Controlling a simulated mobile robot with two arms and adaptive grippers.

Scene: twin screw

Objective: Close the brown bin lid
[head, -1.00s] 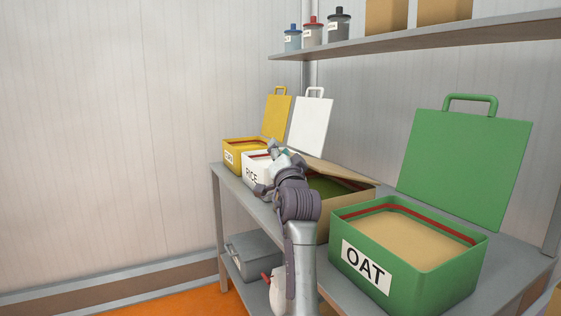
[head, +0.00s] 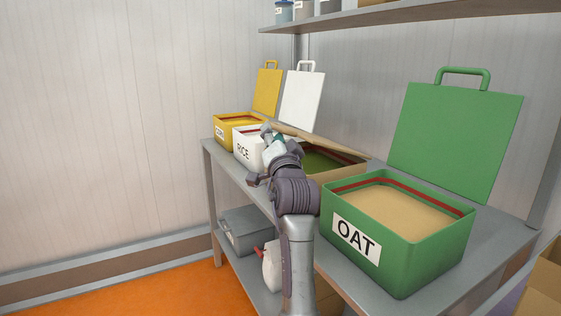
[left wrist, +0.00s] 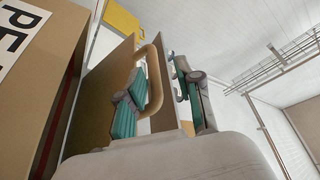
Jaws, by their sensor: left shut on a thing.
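The brown bin (head: 349,174) stands on the shelf between the white RICE bin and the green OAT bin, with part of its dark green inside showing. Its brown lid (head: 318,141) is partly open, seen nearly edge-on and slanting above the bin. In the left wrist view the lid (left wrist: 171,76) and its loop handle (left wrist: 155,92) lie between the fingers, with the labelled bin wall (left wrist: 50,85) at left. My left gripper (head: 268,139) is shut on the lid at its handle; its fingers (left wrist: 160,92) show close up. My arm hides part of the bin's front. My right gripper is not in view.
The OAT bin (head: 440,247) stands close at right, its green lid (head: 455,135) upright. The RICE bin (head: 243,151) and yellow bin (head: 229,122) are behind at left, lids up. An upper shelf (head: 400,19) runs above. Floor at left is clear.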

